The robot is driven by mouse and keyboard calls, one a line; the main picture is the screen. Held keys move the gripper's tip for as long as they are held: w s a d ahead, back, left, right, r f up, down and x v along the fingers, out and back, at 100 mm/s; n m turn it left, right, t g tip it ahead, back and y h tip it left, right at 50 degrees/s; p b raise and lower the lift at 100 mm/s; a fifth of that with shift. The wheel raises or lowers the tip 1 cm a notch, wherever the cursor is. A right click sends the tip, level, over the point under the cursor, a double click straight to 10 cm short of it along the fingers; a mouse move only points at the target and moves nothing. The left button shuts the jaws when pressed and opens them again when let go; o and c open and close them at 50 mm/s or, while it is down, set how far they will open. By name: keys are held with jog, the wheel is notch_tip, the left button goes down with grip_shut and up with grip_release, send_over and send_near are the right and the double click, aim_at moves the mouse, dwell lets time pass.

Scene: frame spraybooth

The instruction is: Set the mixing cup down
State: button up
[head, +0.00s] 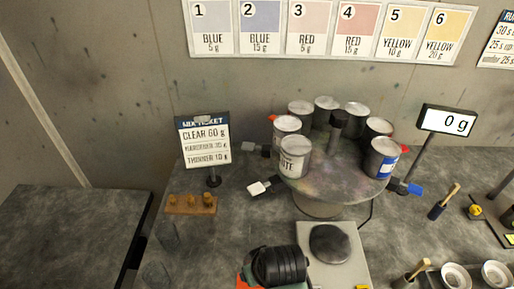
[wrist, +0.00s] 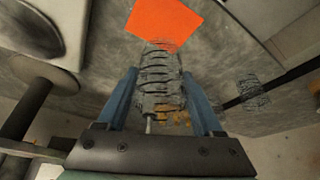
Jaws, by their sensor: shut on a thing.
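The mixing cup (wrist: 158,88) is a clear, ribbed cup, seen in the wrist view between the two blue fingers of my gripper (wrist: 158,74). My gripper is shut on it. An orange square (wrist: 168,18) lies on the bench just beyond the cup in the wrist view. A small part of the orange square (head: 249,284) shows at the bottom of the head view, under my dark wrist. The held cup is not clearly visible in the head view. I cannot tell whether its base touches the bench.
A scale with a dark round pan (head: 330,244) stands right of my wrist. Behind it is a turntable (head: 328,180) with several paint cans. Two clear cups stand left, one here (head: 167,236). A wooden block with brass weights (head: 191,205) and a ticket stand (head: 204,142) are farther back.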

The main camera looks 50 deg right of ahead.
jog(key=shift+w+a+r, duration=0.15)
jog(key=shift+a+r, duration=0.15)
jog(key=shift+r, duration=0.15)
jog(key=shift+w+a+r, duration=0.15)
jog(key=shift+a+r, duration=0.1)
jog(key=shift+r, duration=0.2)
jog(key=w+a+f+n+y, duration=0.1)
jog(key=a+n, duration=0.1)
jog(key=a, duration=0.9)
jog(key=w+a+f+n, duration=0.1)
jog(key=a+f+n, duration=0.1)
jog(key=a, duration=0.9)
jog(key=shift+w+a+f+n+y, duration=0.25)
jog(key=shift+w+a+n+y, duration=0.05)
jog(key=shift+w+y, duration=0.1)
